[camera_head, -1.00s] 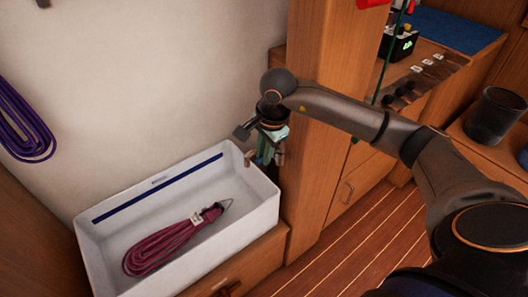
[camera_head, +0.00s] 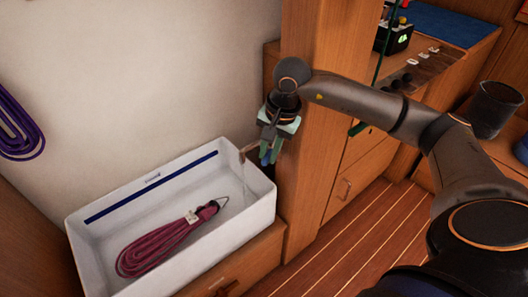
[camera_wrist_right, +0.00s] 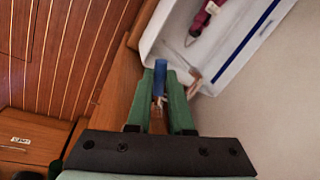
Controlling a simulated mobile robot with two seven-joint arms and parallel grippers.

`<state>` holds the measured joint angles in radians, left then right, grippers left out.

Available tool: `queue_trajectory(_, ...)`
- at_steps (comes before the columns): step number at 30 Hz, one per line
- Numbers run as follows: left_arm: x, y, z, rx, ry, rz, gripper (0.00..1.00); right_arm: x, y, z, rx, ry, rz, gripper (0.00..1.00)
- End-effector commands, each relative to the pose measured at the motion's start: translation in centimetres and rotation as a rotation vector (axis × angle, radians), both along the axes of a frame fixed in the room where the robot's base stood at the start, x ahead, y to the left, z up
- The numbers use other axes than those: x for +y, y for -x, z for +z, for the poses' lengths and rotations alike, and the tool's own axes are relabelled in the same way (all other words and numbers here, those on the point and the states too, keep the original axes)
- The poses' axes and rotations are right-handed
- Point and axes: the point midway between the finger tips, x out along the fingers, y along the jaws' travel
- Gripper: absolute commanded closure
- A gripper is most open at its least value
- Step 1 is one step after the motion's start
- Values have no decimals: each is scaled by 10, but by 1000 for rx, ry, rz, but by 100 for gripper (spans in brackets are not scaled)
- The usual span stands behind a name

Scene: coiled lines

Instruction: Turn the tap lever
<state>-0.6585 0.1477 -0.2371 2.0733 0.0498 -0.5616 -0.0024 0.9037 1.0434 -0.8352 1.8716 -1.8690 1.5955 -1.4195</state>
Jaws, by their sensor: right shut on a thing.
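My right gripper (camera_head: 269,153) is at the wooden post beside the white basin (camera_head: 165,189), pointing down. Its green fingers are shut on the blue tap lever (camera_wrist_right: 159,78), which shows between them in the right wrist view. In the head view, the fingers hide most of the lever. The metal tap spout (camera_head: 247,151) sticks out to the left, over the basin's right end. The spout also shows just right of the fingers in the right wrist view (camera_wrist_right: 192,83). My left gripper is not in view.
A coiled magenta rope (camera_head: 160,246) lies in the basin. A purple rope coil (camera_head: 16,128) hangs on the wall. The wooden post (camera_head: 315,110) stands close to my right gripper. A dark cup (camera_head: 494,108) and a counter are at the right.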

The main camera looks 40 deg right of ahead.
Motion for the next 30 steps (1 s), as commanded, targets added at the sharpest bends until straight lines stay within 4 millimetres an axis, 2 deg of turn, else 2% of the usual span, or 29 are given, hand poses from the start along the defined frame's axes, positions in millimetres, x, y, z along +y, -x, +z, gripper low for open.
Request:
queue_trajectory(12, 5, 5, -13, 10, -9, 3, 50, -10, 9, 1, -4, 1, 215, 100)
queue_trajectory(29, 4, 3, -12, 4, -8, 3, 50, -11, 11, 2, -4, 0, 252, 100)
queue_trajectory(30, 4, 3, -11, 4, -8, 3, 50, -11, 11, 2, -4, 0, 252, 79)
